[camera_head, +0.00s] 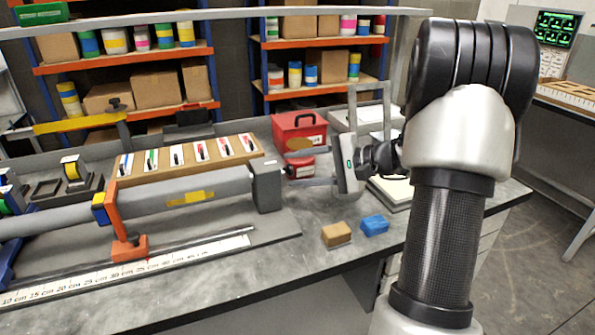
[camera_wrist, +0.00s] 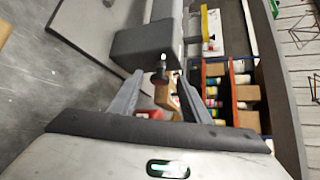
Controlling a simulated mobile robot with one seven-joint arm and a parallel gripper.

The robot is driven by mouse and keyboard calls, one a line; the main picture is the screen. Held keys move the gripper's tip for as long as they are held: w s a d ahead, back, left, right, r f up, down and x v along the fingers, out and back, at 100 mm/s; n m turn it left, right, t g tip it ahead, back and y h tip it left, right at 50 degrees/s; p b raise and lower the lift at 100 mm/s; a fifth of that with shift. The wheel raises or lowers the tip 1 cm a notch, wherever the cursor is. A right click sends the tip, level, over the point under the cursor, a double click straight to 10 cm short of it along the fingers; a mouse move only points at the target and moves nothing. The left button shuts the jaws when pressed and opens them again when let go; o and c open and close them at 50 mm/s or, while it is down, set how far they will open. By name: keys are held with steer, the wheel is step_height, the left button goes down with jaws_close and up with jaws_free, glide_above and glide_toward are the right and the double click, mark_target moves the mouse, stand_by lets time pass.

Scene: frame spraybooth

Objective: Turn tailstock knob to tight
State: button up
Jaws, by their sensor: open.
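The tailstock is a dark grey block (camera_head: 266,187) at the right end of a long grey tube in the head view. It also shows as a dark block (camera_wrist: 148,45) in the wrist view. A small black knob (camera_wrist: 161,77) sticks out of its end face. My gripper (camera_head: 297,169) is just right of the block, with its fingers pointing left at it. In the wrist view my open gripper (camera_wrist: 160,82) has one finger on each side of the knob, and no contact is visible. The knob cannot be made out in the head view, and its setting cannot be read.
A red box (camera_head: 299,130) stands behind my gripper. A tan block (camera_head: 337,234) and a blue block (camera_head: 374,225) lie on the bench in front. A board of coloured tags (camera_head: 190,153) lies behind the tube. A ruler (camera_head: 125,272) runs along the front.

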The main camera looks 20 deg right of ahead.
steer(key=shift+w+a+f, duration=0.1)
steer(key=shift+w+a, duration=0.1)
steer(key=c, duration=1)
steer(key=shift+c, duration=0.2)
steer(key=shift+p, duration=0.35)
